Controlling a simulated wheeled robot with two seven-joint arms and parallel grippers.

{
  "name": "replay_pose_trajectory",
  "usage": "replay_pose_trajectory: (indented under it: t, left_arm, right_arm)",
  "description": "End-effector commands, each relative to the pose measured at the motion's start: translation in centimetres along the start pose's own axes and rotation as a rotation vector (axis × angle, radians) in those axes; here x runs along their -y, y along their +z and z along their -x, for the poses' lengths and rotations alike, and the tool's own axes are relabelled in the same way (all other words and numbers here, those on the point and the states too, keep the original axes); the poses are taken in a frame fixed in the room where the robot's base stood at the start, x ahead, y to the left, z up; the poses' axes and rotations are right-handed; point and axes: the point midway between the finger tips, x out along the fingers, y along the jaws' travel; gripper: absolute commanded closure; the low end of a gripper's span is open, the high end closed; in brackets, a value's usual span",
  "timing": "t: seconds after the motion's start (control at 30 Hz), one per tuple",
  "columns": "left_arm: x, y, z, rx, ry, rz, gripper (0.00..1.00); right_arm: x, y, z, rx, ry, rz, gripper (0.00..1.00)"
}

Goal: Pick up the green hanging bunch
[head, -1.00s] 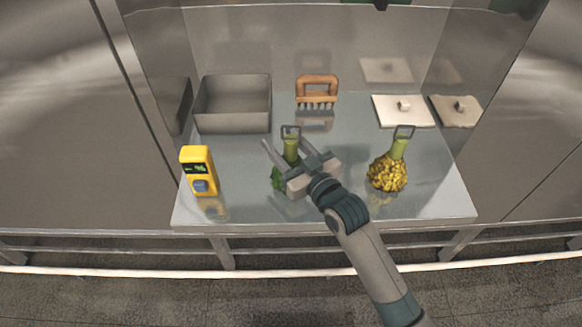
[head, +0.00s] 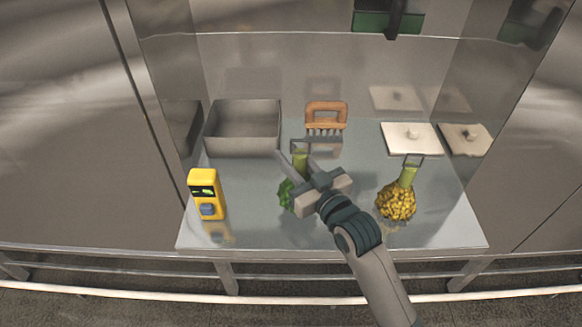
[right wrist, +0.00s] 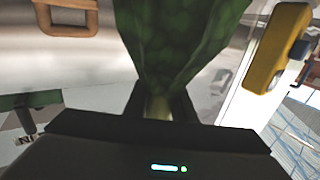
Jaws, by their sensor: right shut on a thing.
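The green hanging bunch (head: 286,193) is at the middle of the metal table in the head view, with a lighter green neck (head: 300,160) above it. My right gripper (head: 297,165) is shut on its neck, and the gripper body hides part of the bunch. In the right wrist view the dark green bunch (right wrist: 178,40) fills the top middle, and its narrow stem sits between my fingers (right wrist: 160,108). I cannot tell whether the bunch touches the table. My left gripper is not in view.
A yellow bunch (head: 396,203) with a green neck stands to the right. A yellow device (head: 206,194) is at the left, a grey bin (head: 243,153) at the back left, a wooden-handled brush (head: 326,117) behind. Two square lids (head: 410,139) lie at the back right.

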Motion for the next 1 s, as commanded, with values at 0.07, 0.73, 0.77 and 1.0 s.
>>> replay_pose_trajectory:
  t: [0.07, 0.73, 0.77, 1.0]
  left_arm:
    - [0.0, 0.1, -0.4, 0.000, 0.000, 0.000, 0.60]
    - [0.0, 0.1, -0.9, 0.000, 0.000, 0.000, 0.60]
    - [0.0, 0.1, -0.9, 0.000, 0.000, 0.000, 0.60]
    - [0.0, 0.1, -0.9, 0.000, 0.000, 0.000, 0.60]
  right_arm:
    - [0.0, -1.6, 0.0, -0.007, 0.000, 0.001, 1.00]
    - [0.0, -6.7, 0.0, -0.001, 0.000, -0.001, 1.00]
    - [0.0, -6.7, 0.0, -0.001, 0.000, -0.001, 1.00]
    - [0.0, -6.7, 0.0, -0.001, 0.000, -0.001, 1.00]
